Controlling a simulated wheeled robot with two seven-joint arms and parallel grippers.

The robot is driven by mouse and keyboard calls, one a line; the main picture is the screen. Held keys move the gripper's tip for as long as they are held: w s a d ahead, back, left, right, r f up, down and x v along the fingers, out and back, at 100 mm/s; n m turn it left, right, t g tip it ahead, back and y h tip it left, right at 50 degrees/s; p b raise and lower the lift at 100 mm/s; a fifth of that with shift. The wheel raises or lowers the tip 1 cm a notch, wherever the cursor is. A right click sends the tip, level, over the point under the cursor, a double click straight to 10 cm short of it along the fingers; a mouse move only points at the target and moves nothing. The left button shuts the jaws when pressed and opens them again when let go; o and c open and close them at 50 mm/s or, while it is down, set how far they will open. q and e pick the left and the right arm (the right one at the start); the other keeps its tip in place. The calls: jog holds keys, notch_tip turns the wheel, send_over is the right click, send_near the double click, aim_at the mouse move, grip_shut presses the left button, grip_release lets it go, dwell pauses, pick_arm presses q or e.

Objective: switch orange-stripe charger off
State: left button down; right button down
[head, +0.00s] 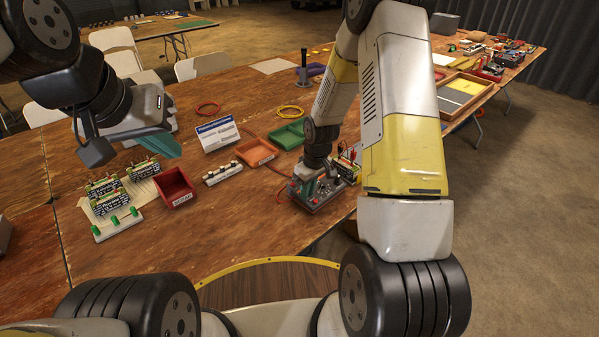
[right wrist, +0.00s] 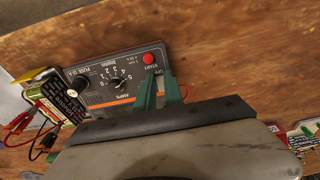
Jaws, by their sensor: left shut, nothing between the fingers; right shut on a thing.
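The orange-stripe charger (head: 318,195) sits near the table's front edge. In the right wrist view the charger (right wrist: 105,72) shows a grey panel, an orange stripe, an amps dial, a black fuse knob and a red START button. My right gripper (right wrist: 160,90) is over the panel beside the button, its green fingertips shut on what looks like the charger's switch. The fingers hide the switch, so its position cannot be told. In the head view my right gripper (head: 318,178) points down onto the charger. My left gripper (head: 158,146) is shut and empty above the table's left part.
A battery pack (right wrist: 57,100) with red and black leads stands beside the charger. A red bin (head: 176,188), orange tray (head: 255,152), green tray (head: 288,134) and white sign (head: 217,134) stand leftward. The front middle table is clear.

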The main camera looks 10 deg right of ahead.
aim_at(312, 203)
jog(key=shift+s+d+f+t+y, duration=0.1)
jog(key=shift+t+y, duration=0.2)
jog(key=shift+t, duration=0.1)
jog(key=c, duration=1.4)
grip_release()
jog(key=shift+c, duration=0.2)
jog(key=v, duration=0.7)
jog(key=shift+r, duration=0.4)
jog(key=shift+s, duration=0.1)
